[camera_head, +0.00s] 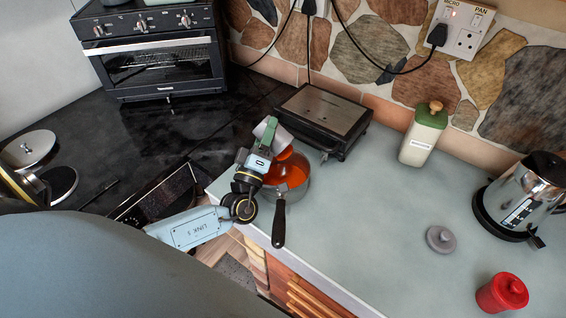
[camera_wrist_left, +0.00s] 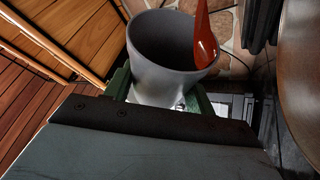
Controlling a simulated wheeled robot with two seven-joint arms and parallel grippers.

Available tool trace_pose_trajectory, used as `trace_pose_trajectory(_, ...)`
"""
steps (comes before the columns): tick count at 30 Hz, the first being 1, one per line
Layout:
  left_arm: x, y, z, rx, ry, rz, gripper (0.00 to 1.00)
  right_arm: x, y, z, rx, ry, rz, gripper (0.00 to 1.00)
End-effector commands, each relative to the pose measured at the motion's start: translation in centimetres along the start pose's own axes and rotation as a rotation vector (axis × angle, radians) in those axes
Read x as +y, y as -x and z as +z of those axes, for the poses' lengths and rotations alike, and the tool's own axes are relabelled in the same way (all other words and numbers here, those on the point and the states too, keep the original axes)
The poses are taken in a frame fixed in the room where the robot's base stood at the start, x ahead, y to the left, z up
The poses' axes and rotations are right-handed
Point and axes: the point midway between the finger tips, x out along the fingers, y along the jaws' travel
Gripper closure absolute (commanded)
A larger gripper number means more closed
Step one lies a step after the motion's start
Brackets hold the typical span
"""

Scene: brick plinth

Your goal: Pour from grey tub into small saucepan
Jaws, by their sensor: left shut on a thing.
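My left gripper (camera_head: 262,150) is shut on the grey tub (camera_head: 268,128) and holds it tilted above the small saucepan's back left rim. In the left wrist view the grey tub (camera_wrist_left: 165,70) sits between the green fingers of my left gripper (camera_wrist_left: 165,95). A red-orange stream (camera_wrist_left: 205,40) crosses the tub's rim. The small saucepan (camera_head: 305,185) stands on the pale counter with its black handle toward the front edge. Orange-red liquid (camera_head: 288,172) shows at the saucepan. My gripper and wrist hide part of its left side. My right gripper is not in view.
A black grill (camera_head: 322,115) stands just behind the saucepan. A cream-and-green canister (camera_head: 423,135), grey lid (camera_head: 440,239), red pot (camera_head: 502,293) and kettle (camera_head: 525,195) stand to the right. The counter between the saucepan and the grey lid is clear.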

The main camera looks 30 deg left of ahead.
Motion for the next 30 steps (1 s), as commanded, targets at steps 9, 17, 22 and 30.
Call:
trace_pose_trajectory(9, 0.21, -0.03, 0.12, -0.009, -0.031, 0.014, 0.74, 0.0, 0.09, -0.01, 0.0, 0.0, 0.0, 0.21)
trace_pose_trajectory(17, 0.38, -0.03, 0.22, -0.016, -0.057, 0.025, 0.74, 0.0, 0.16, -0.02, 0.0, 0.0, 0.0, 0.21)
trace_pose_trajectory(22, 0.46, -0.02, 0.3, -0.021, -0.073, 0.032, 0.74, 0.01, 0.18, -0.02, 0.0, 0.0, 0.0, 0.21)
trace_pose_trajectory(30, 0.63, -0.03, 0.4, -0.028, -0.1, 0.043, 0.74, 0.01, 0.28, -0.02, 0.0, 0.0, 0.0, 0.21)
